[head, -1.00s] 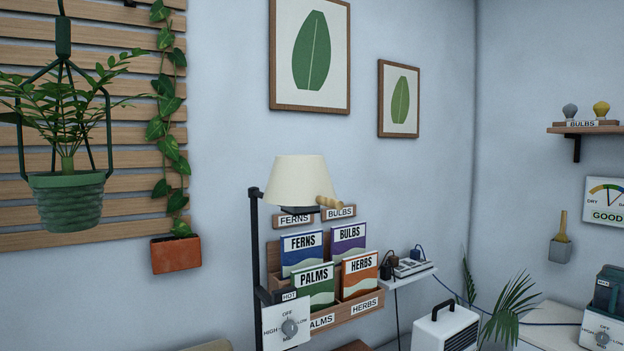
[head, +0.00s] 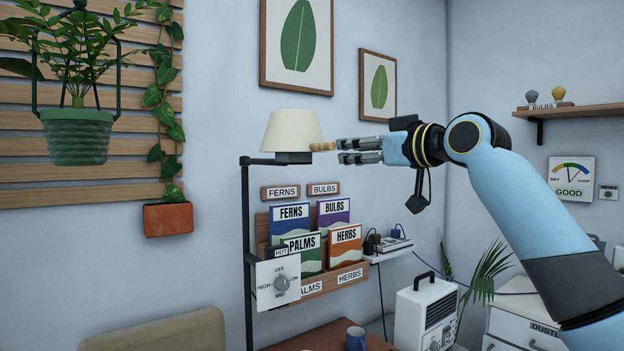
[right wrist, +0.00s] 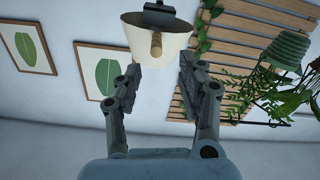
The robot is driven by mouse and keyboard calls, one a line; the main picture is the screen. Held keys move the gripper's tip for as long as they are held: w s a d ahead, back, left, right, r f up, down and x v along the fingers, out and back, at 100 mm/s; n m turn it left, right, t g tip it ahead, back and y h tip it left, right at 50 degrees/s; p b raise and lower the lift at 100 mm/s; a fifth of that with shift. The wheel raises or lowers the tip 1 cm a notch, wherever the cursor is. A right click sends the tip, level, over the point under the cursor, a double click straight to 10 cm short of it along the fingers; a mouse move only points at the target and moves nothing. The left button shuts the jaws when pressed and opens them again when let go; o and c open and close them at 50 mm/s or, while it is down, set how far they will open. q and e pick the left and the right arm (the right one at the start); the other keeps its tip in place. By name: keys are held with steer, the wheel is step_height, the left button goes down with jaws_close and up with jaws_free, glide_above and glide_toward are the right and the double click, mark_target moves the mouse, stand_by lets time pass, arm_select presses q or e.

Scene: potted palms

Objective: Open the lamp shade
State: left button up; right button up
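The cream lamp shade (head: 291,129) sits on a dark base at the top of a black stand (head: 247,240). A short wooden handle (head: 322,146) sticks out from the shade's right side. My right gripper (head: 342,151) reaches in from the right, its fingertips close to the handle. In the right wrist view, the shade (right wrist: 178,32) and its handle (right wrist: 156,44) appear upside down, ahead of my right gripper (right wrist: 159,72). Its two fingers are apart, with the handle lined up between them. My left gripper is not in view.
A wall rack (head: 318,284) of seed packets hangs below the shade. A dial box (head: 279,283) is fixed by the stand. A hanging potted plant (head: 77,137) is at the left. A shelf (head: 573,111) is at the right.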

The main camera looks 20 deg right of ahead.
mark_target(323, 147)
steer(key=p+x, duration=0.1)
steer(key=x, duration=0.2)
steer(key=p+x, duration=0.1)
steer(key=x, duration=0.3)
steer(key=r+x, duration=0.1)
steer(key=x, duration=0.2)
steer(key=shift+w+d+p, duration=0.15)
steer(key=shift+w+p, duration=0.1)
steer(key=shift+p, duration=0.15)
steer(key=shift+w+f, duration=0.1)
steer(key=shift+w, duration=0.25)
steer(key=shift+c, duration=0.4)
jaws_close()
